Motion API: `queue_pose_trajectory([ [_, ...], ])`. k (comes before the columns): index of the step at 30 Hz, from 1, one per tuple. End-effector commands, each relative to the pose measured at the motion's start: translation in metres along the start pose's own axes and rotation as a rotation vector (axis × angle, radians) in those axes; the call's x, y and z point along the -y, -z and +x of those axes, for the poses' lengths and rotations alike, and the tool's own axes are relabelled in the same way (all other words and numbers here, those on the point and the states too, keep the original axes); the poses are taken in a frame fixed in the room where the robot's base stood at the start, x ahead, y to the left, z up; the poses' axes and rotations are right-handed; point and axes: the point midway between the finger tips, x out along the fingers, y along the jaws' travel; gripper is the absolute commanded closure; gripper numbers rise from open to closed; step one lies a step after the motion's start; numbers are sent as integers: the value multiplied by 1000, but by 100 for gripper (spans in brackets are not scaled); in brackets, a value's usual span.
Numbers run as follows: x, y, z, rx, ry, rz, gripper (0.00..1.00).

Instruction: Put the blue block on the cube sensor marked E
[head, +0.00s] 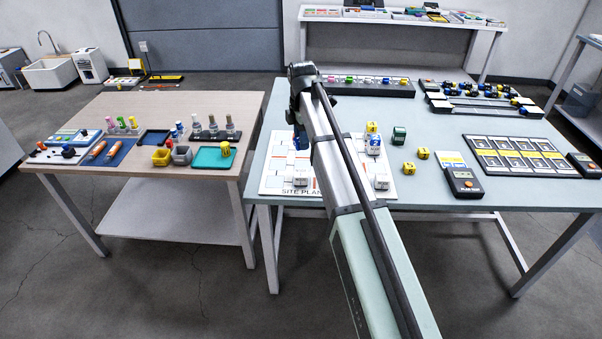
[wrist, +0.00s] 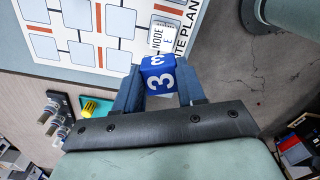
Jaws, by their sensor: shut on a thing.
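The blue block (wrist: 158,78), with a white 3 on it, sits between the two fingers of my gripper (wrist: 158,92) in the wrist view. The gripper is shut on it. A white cube sensor (wrist: 163,40) reading NODE E shows just beyond the block, partly covered by it. I cannot tell whether block and sensor touch. In the head view my gripper (head: 301,143) points down over the left of the site plan board (head: 270,168), above a white cube (head: 300,179) near the board's front edge. The block cannot be made out clearly there.
Another white cube (head: 382,181) stands on the board's right side. A yellow block (head: 372,127) sits on a further white cube (head: 373,147). A green block (head: 398,136) and yellow blocks (head: 410,168) stand right of the board. A wooden table (head: 200,108) is at left.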

Motion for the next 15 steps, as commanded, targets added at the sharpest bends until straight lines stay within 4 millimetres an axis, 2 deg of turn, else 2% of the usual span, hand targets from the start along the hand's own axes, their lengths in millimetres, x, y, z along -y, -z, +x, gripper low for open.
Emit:
queue_pose_trajectory([
  [9,5,1,0,0,0,301,90],
  [15,6,1,1,0,0,397,90],
])
